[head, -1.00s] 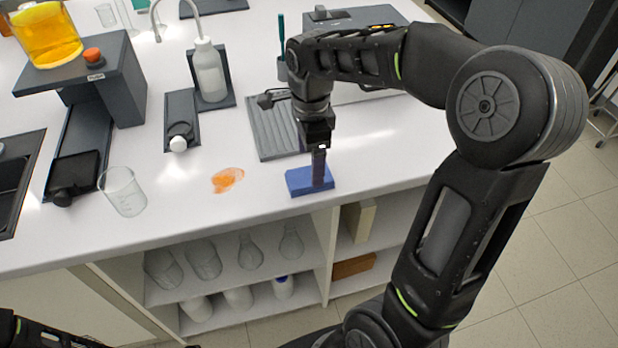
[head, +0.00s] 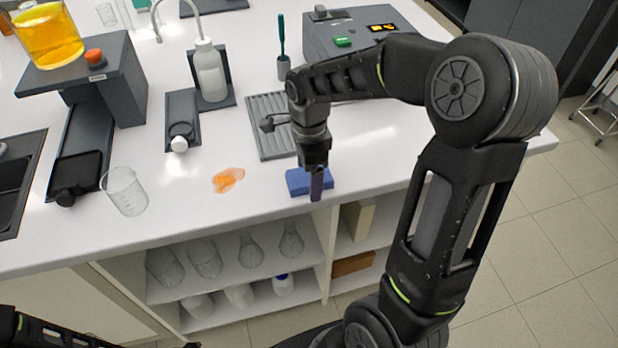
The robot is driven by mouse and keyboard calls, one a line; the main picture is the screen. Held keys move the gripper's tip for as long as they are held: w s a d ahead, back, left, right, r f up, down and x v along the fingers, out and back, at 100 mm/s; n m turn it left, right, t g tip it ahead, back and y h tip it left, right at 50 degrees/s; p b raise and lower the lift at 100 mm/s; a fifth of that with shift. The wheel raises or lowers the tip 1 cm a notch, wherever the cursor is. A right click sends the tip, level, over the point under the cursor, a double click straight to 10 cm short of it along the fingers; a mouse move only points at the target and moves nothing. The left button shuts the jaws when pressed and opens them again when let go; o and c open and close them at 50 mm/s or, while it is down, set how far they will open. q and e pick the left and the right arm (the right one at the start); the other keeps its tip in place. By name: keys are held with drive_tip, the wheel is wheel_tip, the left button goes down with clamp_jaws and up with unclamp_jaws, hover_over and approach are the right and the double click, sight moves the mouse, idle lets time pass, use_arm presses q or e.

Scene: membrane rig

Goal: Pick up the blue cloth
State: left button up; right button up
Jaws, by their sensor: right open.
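The blue cloth (head: 297,181) is a small folded block lying flat near the front edge of the white bench.
An orange spill (head: 228,180) lies left of the cloth, and a glass beaker (head: 124,191) stands further left. A grey ribbed tray (head: 265,125) lies behind the cloth. A wash bottle (head: 209,70) stands at the back. Shelves with glassware are below the bench edge.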

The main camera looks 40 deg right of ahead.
drive_tip(key=shift+c, duration=0.3)
drive_tip(key=c, duration=1.4)
